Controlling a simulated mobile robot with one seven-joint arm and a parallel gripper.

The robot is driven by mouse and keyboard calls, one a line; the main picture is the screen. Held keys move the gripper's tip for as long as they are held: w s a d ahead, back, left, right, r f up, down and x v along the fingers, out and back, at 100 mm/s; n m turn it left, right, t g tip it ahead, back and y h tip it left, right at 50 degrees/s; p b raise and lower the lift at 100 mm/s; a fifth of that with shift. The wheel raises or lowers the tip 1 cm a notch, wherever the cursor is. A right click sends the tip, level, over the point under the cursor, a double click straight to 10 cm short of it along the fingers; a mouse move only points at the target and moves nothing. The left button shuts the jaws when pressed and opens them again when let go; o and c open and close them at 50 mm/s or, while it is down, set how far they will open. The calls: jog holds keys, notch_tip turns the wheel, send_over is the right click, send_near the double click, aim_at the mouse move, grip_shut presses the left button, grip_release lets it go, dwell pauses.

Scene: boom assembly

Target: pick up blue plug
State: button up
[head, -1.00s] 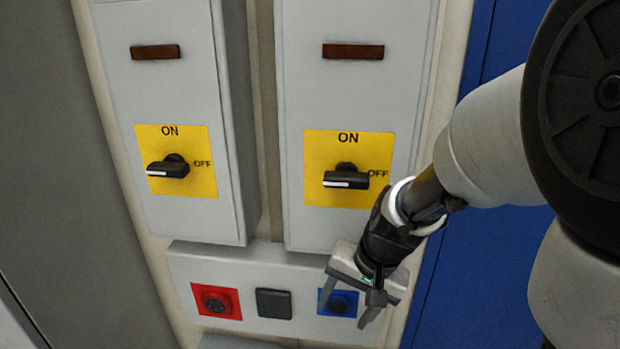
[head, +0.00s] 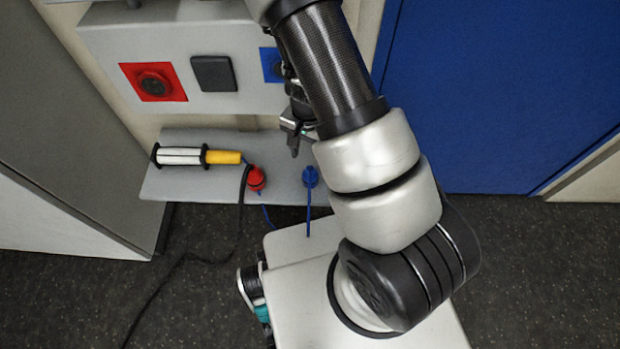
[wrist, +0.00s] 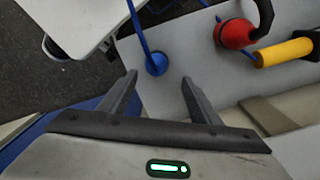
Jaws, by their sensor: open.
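The blue plug (head: 310,177) stands on a light grey shelf with its blue cable running down over the front edge. In the wrist view the blue plug (wrist: 157,64) lies ahead of my gripper (wrist: 158,80), roughly between the lines of its two fingers. The fingers are apart and empty, and the plug looks clear of them. In the head view my gripper (head: 293,150) hangs just above and left of the plug, partly hidden by my arm.
The shelf (head: 180,185) also holds a red plug (head: 257,178) with a black cable and a yellow-handled tool (head: 200,156). Above are a red socket (head: 154,82), a black cover (head: 214,73) and a partly hidden blue socket (head: 270,64). A blue door (head: 500,100) is at right.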

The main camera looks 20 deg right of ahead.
aim_at(310, 175)
notch_tip(310, 175, down, 4)
jog(key=shift+f+b, duration=0.1)
jog(key=shift+b, duration=0.5)
jog(key=f+b, duration=0.1)
jog(key=f, duration=0.1)
jog(key=s+f+b, duration=0.1)
jog(key=f+b, duration=0.1)
jog(key=f, duration=0.1)
jog(key=shift+d, duration=0.1)
jog(key=c, duration=1.4)
